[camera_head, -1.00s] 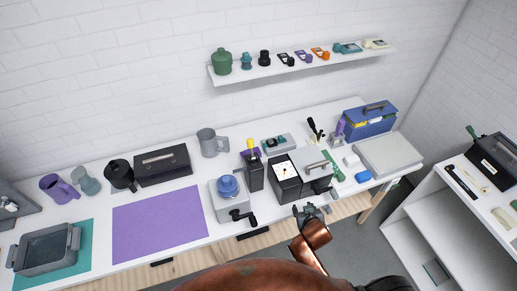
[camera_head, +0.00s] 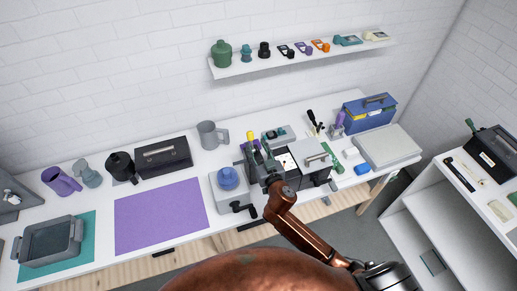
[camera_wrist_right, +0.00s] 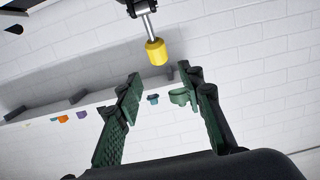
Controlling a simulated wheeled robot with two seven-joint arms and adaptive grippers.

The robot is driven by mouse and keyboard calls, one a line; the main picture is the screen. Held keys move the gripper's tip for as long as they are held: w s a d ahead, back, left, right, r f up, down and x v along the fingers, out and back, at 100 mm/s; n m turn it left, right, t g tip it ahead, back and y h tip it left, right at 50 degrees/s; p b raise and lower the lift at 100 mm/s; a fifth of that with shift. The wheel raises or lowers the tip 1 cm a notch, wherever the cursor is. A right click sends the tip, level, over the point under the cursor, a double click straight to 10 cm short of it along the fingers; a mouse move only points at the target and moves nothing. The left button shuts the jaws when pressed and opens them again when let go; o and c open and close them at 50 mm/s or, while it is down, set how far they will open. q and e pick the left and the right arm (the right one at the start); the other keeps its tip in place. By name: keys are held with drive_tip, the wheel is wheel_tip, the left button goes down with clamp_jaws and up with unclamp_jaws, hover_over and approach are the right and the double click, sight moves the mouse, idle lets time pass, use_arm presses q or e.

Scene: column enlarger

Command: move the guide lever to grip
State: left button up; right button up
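The guide lever with its yellow grip (camera_head: 250,137) stands up from a dark block on the bench, left of the box with a white dial (camera_head: 287,162). In the right wrist view, the yellow grip (camera_wrist_right: 156,52) hangs from a shiny metal rod, beyond the fingertips and apart from them. My right gripper (camera_head: 258,160) is close to the lever, on its near side, and hides part of the block below it. In the right wrist view, my right gripper (camera_wrist_right: 157,82) is open, with nothing between its green-padded fingers. My left gripper is not in view.
A grey unit with a blue round top (camera_head: 228,179) stands left of my right gripper. A grey mug (camera_head: 211,135) and a black case (camera_head: 163,159) are farther left. The purple mat (camera_head: 160,215) is bare. A wall shelf (camera_head: 300,58) holds several small items.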

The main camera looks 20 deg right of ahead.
sight(251, 135)
drive_tip(key=shift+w+a+f+b, duration=0.1)
drive_tip(key=shift+w+f+b, duration=0.2)
drive_tip(key=shift+w, duration=1)
drive_tip(key=shift+w+d+f+b, duration=0.1)
drive_tip(key=shift+w+b, duration=0.25)
drive_tip(key=shift+w, duration=0.95)
drive_tip(key=shift+w+a+f+b, duration=0.15)
drive_tip(key=shift+w+b, duration=0.2)
drive_tip(key=shift+w, duration=0.95)
drive_tip(key=shift+w, duration=0.2)
drive_tip(key=shift+c, duration=0.7)
